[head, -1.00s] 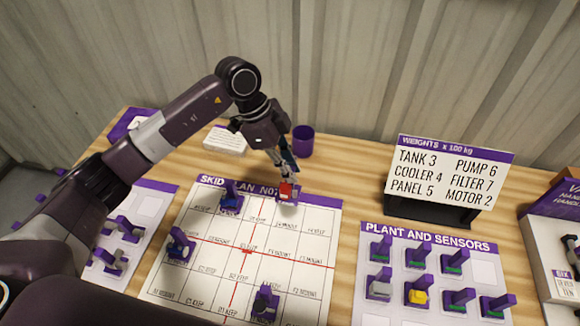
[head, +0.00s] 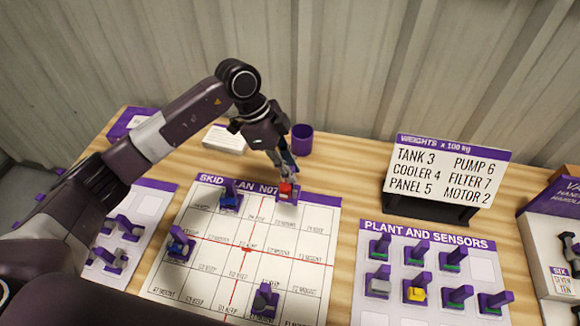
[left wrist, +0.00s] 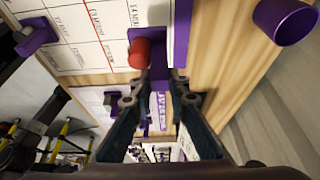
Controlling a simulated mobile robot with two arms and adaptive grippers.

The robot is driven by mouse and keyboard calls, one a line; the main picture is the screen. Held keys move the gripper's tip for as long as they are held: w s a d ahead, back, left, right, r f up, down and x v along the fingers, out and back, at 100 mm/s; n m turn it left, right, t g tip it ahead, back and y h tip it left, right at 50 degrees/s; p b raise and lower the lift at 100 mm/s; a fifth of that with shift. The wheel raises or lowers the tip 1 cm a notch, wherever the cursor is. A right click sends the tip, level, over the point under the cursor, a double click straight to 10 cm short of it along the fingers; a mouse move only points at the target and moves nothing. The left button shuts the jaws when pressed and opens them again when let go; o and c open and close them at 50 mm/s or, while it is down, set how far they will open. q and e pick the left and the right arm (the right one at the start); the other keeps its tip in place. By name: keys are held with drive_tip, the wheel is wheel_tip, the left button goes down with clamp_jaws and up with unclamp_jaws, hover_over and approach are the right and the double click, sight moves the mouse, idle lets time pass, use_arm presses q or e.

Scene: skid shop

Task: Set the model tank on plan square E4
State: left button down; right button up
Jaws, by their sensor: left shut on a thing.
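A small model with a red cylinder (head: 286,189) on a purple base is at the top edge of the plan, over its top row. I take it for the model tank; its label is not readable. My left gripper (head: 288,177) is shut on the model's upright purple tab. In the left wrist view the red cylinder (left wrist: 140,54) is just beyond the fingertips (left wrist: 160,76). The plan sheet (head: 215,255) has red centre lines and small printed squares. The model hides the square under it, and I cannot tell whether it touches the sheet. My right gripper is not in view.
Other models stand on the plan: a blue one (head: 229,199) at upper left, one (head: 178,246) at left and a dark one (head: 264,300) near the front. A purple cup (head: 302,139) stands behind the gripper. A weights sign (head: 446,170) and plant tray (head: 470,245) are right.

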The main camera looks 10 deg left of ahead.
sight(290, 192)
use_arm(q)
drive_tip(key=shift+f+b, duration=1.2)
drive_tip(key=shift+f, duration=1.25)
drive_tip(key=shift+f, duration=0.15)
drive_tip(key=shift+f+b, duration=0.3)
drive_tip(key=shift+f, duration=0.1)
drive_tip(key=shift+f+b, duration=0.5)
drive_tip(key=shift+f, duration=0.75)
drive_tip(key=shift+p, duration=0.3)
drive_tip(key=shift+f+b, duration=0.35)
drive_tip(key=shift+f, duration=0.25)
drive_tip(key=c, duration=1.8)
unclamp_jaws()
